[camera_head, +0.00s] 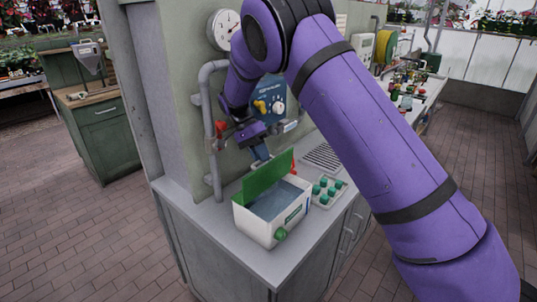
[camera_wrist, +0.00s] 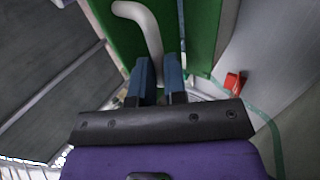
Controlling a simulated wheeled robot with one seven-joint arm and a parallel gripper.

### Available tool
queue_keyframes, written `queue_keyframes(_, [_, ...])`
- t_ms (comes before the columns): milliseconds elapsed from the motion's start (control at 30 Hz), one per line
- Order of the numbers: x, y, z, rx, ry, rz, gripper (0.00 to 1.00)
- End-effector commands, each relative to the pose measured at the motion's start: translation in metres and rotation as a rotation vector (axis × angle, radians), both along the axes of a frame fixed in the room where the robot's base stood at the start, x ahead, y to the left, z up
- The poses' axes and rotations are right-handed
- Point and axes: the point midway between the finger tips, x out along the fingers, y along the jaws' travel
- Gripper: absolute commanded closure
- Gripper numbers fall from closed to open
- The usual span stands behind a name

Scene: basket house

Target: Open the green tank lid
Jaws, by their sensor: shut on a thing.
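The white tank (camera_head: 258,232) stands on the grey counter, with a green round knob (camera_head: 280,234) low on its front. Its green lid (camera_head: 266,176) is raised and stands steeply tilted, so the inside of the tank shows. My gripper (camera_head: 262,156) is at the lid's upper edge, shut on the lid. In the wrist view the two blue fingers (camera_wrist: 160,82) reach to the green lid (camera_wrist: 200,35) with a narrow gap between them. The exact contact is hard to see.
The counter's front left corner is clear.

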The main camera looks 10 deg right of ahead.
Motion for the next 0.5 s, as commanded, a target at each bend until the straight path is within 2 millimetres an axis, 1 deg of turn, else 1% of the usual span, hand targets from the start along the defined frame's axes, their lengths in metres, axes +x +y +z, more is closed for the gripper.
queue_keyframes(33, [-0.0018, 0.0015, -0.0075, 0.000, 0.012, 0.001, 1.00])
queue_keyframes(500, [0.0016, 0.0049, -0.0143, -0.001, 0.016, 0.001, 1.00])
